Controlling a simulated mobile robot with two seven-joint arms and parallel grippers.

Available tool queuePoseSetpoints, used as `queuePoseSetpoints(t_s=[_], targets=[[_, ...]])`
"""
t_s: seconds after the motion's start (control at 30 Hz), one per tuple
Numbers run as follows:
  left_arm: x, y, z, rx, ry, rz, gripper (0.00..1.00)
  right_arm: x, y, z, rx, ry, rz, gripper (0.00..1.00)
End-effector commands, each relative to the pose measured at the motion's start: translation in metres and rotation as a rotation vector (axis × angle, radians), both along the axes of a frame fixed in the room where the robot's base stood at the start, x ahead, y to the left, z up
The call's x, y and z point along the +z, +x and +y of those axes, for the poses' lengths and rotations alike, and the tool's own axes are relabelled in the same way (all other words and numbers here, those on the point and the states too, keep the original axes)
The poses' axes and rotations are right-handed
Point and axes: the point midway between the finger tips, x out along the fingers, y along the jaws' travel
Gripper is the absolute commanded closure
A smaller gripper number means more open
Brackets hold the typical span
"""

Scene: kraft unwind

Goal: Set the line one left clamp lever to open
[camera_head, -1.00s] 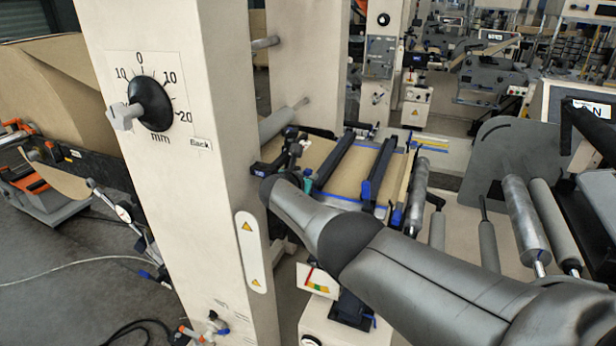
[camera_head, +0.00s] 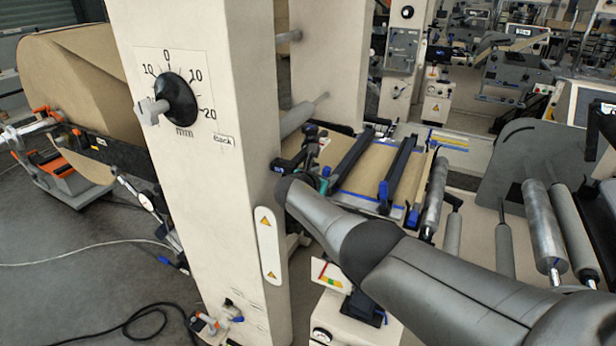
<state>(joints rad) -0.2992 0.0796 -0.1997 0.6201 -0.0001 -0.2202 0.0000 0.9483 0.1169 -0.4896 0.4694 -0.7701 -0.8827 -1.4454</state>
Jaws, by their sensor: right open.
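A brown sheet lies on the splice table (camera_head: 372,182) in the middle of the head view, with two dark clamp bars across it. The left clamp bar (camera_head: 352,156) runs from back right to front left. The right clamp bar (camera_head: 399,168) has a blue lever end (camera_head: 384,191) at its near side. The left clamp lever is not clear: my right arm and gripper cover the near left end of that bar. My right gripper (camera_head: 312,150) is small and dark beside that end, at the table's left edge. It is open; contact with the lever cannot be told. My left gripper is out of view.
A pale column (camera_head: 205,230) with a black dial knob (camera_head: 176,98) stands just left of my right arm. Metal rollers (camera_head: 542,225) lie right of the table. A large kraft roll (camera_head: 80,85) is at the far left. A cable lies on the floor.

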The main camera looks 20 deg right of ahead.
Motion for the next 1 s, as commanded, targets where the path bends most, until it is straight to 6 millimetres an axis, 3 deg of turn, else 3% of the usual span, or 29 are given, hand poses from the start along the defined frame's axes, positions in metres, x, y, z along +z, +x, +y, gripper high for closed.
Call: queuePoseSetpoints(t_s=[0.03,0.33,1.0], targets=[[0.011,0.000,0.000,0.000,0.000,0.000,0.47,0.006,-0.003,0.003,0.001,0.000,0.001,0.45],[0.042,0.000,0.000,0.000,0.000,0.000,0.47,0.017,-0.024,0.024,0.002,0.001,0.002,0.45],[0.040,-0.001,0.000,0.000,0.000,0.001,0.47,0.037,-0.065,0.066,0.002,0.001,0.000,0.45]])
